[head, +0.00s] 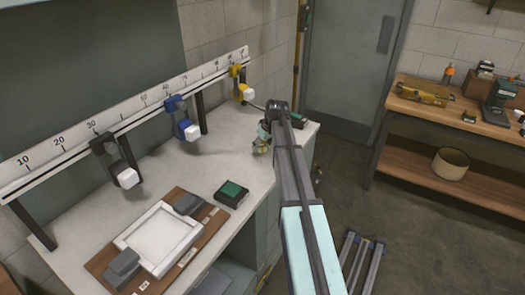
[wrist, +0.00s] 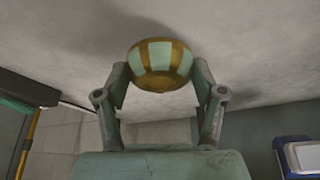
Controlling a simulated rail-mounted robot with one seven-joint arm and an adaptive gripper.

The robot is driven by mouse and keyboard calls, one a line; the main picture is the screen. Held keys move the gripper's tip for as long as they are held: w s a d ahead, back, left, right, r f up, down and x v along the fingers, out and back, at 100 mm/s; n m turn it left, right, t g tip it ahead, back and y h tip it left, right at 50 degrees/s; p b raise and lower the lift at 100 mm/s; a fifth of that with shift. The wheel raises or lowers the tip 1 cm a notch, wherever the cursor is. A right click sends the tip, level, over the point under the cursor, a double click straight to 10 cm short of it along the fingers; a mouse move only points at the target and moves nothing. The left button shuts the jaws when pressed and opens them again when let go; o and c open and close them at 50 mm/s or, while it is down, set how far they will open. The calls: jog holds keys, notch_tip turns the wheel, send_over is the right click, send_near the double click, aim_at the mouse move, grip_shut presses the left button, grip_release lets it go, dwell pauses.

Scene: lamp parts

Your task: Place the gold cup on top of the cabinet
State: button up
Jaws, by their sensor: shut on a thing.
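The gold cup (wrist: 160,66), with pale green stripes, sits between the two fingers of my gripper (wrist: 160,78) in the wrist view. The fingers are shut on its sides. In the head view my gripper (head: 264,138) is at the far right end of the light cabinet top (head: 165,168), with a small gold part of the cup (head: 261,149) showing below it. My arm hides part of that area. The cup is close to the cabinet top; I cannot tell whether it touches.
A rail with a ruler (head: 93,126) and hanging black, blue (head: 184,119) and yellow (head: 240,83) clamps runs along the back. A dark box with a green top (head: 231,192) and a wooden board with a white tray (head: 160,238) lie nearer. The middle top is clear.

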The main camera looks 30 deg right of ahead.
aim_at(264, 148)
jog(key=shift+f+p, duration=0.4)
jog(key=shift+f, duration=1.55)
jog(key=shift+f, duration=0.15)
jog(key=o, duration=1.2)
jog(key=shift+c, duration=0.2)
jog(key=b+v, duration=0.2)
jog(key=v, duration=1)
jog(key=shift+r, duration=0.25)
